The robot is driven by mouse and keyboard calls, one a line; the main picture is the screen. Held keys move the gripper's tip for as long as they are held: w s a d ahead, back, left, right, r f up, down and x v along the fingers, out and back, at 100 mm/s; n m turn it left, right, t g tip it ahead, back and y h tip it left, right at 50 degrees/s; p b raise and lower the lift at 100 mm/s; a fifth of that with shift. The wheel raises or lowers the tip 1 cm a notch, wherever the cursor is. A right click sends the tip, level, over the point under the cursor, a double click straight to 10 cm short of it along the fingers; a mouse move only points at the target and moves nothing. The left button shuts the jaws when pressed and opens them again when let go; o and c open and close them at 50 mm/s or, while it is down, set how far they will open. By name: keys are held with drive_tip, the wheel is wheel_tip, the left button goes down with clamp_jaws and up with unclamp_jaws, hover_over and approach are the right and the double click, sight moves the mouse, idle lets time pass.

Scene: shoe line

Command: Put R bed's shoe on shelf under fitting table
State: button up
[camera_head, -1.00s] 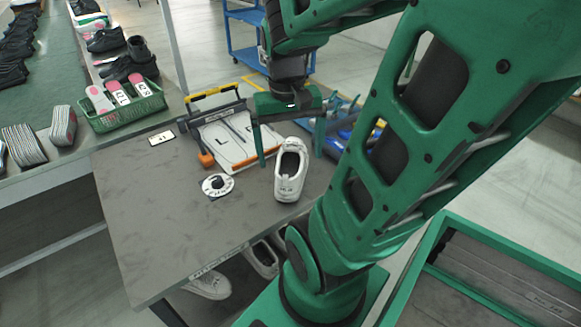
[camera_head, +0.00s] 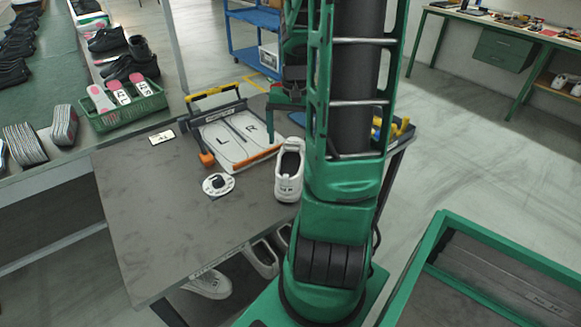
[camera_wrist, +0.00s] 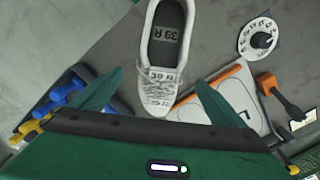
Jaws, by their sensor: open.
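A white shoe (camera_head: 289,170), marked 39 R in the wrist view (camera_wrist: 165,55), stands upright on the grey fitting table (camera_head: 140,225), right of the fixture. The fixture's L bed (camera_head: 222,147) and R bed (camera_head: 251,128) are bare. My gripper (camera_wrist: 159,78) is open, with its fingers on either side of the shoe's toe in the wrist view. In the head view my arm partly hides the gripper. Under the table several light shoes (camera_head: 209,284) show; the shelf surface is mostly hidden.
Blue and yellow tools (camera_wrist: 65,95) stand on the shoe's other side. A green basket (camera_head: 122,108) is on the conveyor. The table's front left is clear.

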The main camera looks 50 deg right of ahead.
sight(289, 146)
drive_tip(key=shift+w+a+f, duration=0.1)
drive_tip(key=shift+f, duration=3.8)
drive_tip(key=c, duration=1.5)
drive_tip(key=shift+r, duration=0.15)
drive_tip(key=shift+r, duration=0.55)
drive_tip(key=r, duration=0.1)
drive_tip(key=a+r, duration=0.1)
drive_tip(key=r, duration=0.1)
drive_tip(key=shift+w+a+r, duration=0.1)
drive_tip(key=shift+r, duration=0.2)
drive_tip(key=a+r, duration=0.6)
drive_tip(key=a, duration=0.4)
drive_tip(key=shift+w+a, duration=0.15)
drive_tip(key=shift+a, duration=0.1)
